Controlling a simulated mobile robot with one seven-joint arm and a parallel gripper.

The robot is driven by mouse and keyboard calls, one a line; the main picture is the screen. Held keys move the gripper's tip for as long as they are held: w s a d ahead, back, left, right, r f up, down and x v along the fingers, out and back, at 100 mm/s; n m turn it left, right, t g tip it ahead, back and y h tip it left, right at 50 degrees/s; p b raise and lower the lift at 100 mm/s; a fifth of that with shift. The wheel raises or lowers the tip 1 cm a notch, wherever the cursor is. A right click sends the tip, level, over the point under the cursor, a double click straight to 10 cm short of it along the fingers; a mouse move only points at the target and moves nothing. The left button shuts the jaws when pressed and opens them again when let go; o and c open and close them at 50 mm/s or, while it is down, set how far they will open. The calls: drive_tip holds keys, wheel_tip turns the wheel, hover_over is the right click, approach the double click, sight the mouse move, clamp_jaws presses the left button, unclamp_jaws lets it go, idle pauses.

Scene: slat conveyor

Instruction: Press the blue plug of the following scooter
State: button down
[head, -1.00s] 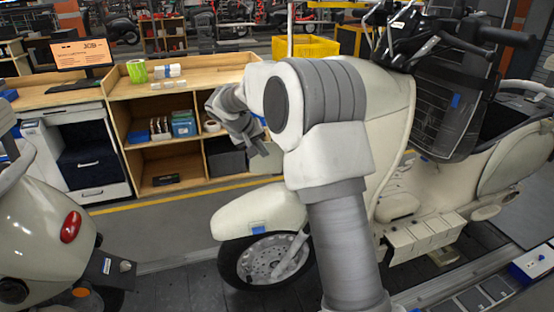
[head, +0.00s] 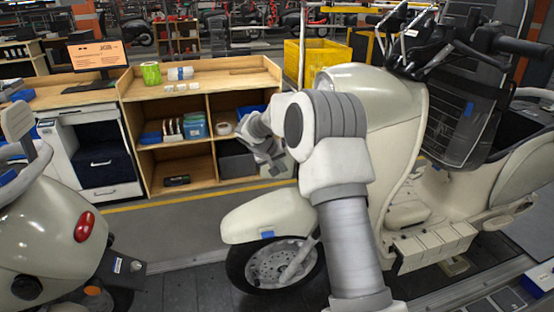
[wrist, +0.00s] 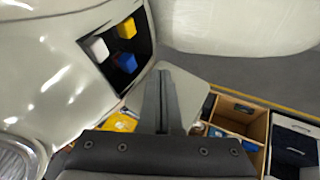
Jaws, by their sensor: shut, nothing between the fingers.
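A cream scooter (head: 390,110) stands on the right in the head view, its front facing left. In the wrist view its body (wrist: 50,65) has a dark recess with a blue plug (wrist: 125,62), a yellow plug (wrist: 127,28) and a white plug (wrist: 96,48). The blue plug is the lowest of the three. My gripper (wrist: 160,75) is shut and empty, to the right of and below the blue plug in the wrist view, apart from it in the picture. In the head view my gripper (head: 275,164) is in front of the scooter; the plugs do not show there.
A second cream scooter (head: 45,240) with a red tail lamp stands at left. Behind are a wooden shelf (head: 190,98) with boxes and a yellow crate (head: 325,58). A floor gap lies between the scooters. The front fender (head: 265,215) is below my gripper.

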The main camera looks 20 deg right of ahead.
drive_tip(key=d, duration=0.1)
drive_tip(key=d+f+p, duration=0.1)
drive_tip(key=d, duration=0.1)
drive_tip(key=w+d, duration=0.1)
drive_tip(key=d, duration=0.1)
drive_tip(key=shift+f, duration=0.4)
